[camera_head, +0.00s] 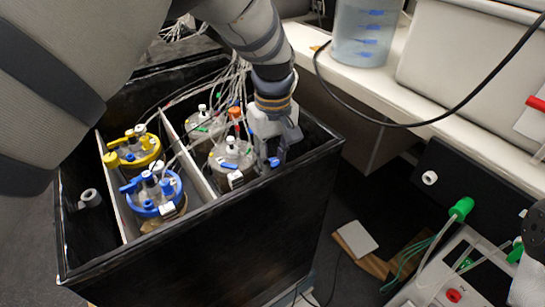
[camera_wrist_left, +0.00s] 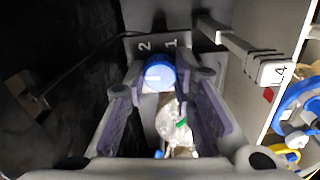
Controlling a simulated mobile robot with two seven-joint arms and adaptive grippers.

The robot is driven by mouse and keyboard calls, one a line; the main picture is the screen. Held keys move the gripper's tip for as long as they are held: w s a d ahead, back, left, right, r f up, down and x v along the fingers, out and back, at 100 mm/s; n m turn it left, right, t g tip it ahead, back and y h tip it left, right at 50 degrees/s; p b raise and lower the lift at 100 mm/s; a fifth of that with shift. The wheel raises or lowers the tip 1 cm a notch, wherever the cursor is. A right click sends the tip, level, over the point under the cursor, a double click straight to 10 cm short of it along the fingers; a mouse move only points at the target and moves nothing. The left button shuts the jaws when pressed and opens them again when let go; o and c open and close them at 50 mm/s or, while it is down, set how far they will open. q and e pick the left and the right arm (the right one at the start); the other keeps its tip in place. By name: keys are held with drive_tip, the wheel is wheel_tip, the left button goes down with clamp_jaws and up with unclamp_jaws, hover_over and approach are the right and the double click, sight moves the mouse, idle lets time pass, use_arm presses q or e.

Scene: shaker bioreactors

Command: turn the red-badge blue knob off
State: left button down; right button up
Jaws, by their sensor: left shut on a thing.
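My left gripper (camera_head: 273,158) reaches down into the right side of the black box in the head view. In the left wrist view its two purple-padded fingers (camera_wrist_left: 162,85) stand on either side of a round blue knob (camera_wrist_left: 159,76) with a pale face. The gripper is shut on this knob. In the head view only a small blue patch shows at the fingertips, and the rest of the knob is hidden. A small red badge (camera_wrist_left: 268,95) shows at the right in the left wrist view; I cannot tell which knob it belongs to.
The black box (camera_head: 215,245) holds a yellow-ringed vessel (camera_head: 133,153), a blue-ringed vessel (camera_head: 151,194) and grey-lidded vessels (camera_head: 232,154) with tubes. A white divider (camera_head: 190,165) runs between them. A white bench (camera_head: 385,90) carries a clear container (camera_head: 364,35).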

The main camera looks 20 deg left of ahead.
use_arm(q)
drive_tip(key=m, duration=0.3)
drive_tip(key=shift+r+p, duration=0.1)
drive_tip(key=shift+p, duration=0.3)
drive_tip(key=m, duration=0.9)
drive_tip(key=shift+p, duration=0.35)
drive_tip(key=m, duration=0.9)
drive_tip(key=shift+s+f+m, duration=0.1)
drive_tip(key=shift+f+m, duration=0.1)
drive_tip(key=shift+m, duration=0.1)
drive_tip(key=m, duration=0.9)
drive_tip(key=shift+b, duration=0.4)
drive_tip(key=shift+m, duration=1.9)
use_arm(e)
drive_tip(key=shift+w+r, duration=0.3)
drive_tip(key=shift+r, duration=0.05)
use_arm(q)
drive_tip(key=shift+m, duration=0.3)
